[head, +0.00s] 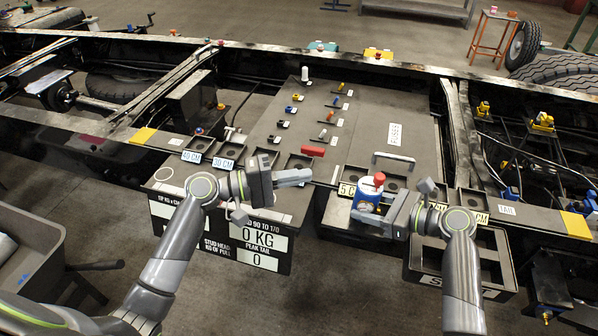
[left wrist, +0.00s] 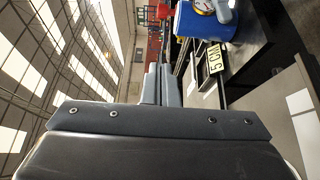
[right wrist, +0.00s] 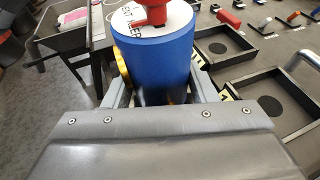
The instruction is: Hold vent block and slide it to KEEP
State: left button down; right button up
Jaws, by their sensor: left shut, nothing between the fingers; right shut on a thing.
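A blue cylinder (head: 366,198) with a white top, a round gauge and a red knob stands by the 5 CM label. My right gripper (head: 378,210) is shut on it; in the right wrist view the fingers grip both sides of the blue body (right wrist: 155,65). The cylinder also shows in the left wrist view (left wrist: 205,30), beyond the shut left fingers (left wrist: 160,80).
A row of shallow trays with distance labels runs along the frame rail, including 30 CM (head: 222,162). A red block (head: 312,151) lies behind the left gripper. A silver handle (head: 393,160) stands behind the cylinder. A dark box (head: 490,265) hangs at front right.

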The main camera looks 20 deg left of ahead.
pick_arm(q)
jog(key=shift+a, duration=0.1)
dwell(0.3)
pick_arm(e)
jog(key=o, duration=0.8)
pick_arm(q)
notch_tip(320, 180, up, 6)
jog(key=shift+f, duration=0.1)
pick_arm(e)
jog(key=shift+o, duration=0.2)
